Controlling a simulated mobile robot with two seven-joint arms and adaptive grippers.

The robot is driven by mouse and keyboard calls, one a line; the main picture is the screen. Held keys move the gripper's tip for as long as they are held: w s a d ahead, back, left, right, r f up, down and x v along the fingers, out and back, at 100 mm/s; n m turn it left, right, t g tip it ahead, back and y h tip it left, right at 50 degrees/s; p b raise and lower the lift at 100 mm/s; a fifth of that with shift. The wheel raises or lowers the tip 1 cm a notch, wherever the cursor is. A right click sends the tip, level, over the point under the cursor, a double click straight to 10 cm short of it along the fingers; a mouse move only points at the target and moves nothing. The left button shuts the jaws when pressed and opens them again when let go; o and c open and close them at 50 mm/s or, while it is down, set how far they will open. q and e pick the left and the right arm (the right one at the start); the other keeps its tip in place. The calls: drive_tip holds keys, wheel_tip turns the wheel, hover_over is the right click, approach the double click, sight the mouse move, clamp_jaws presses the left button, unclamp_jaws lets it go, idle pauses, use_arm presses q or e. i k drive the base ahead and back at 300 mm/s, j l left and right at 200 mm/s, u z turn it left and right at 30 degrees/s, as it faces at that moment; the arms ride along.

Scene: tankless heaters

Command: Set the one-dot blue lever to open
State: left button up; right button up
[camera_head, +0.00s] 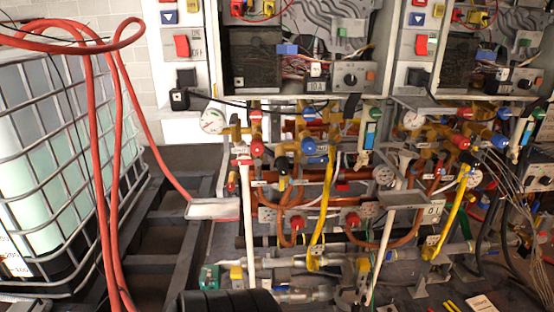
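Blue valve parts show among the brass pipework in the head view. One blue handle or cap (309,147) is under the left heater. Neither gripper can be made out in the view.
The open left heater (265,58) hangs above the pipes, with a second heater at right. A caged tank (60,160) with red hoses (107,170) stands at left. Yellow hoses (324,205), gauges (213,121) and a small metal tray (213,209) crowd the space below.

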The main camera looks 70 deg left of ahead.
sight(319, 160)
drive_tip(key=u, duration=2)
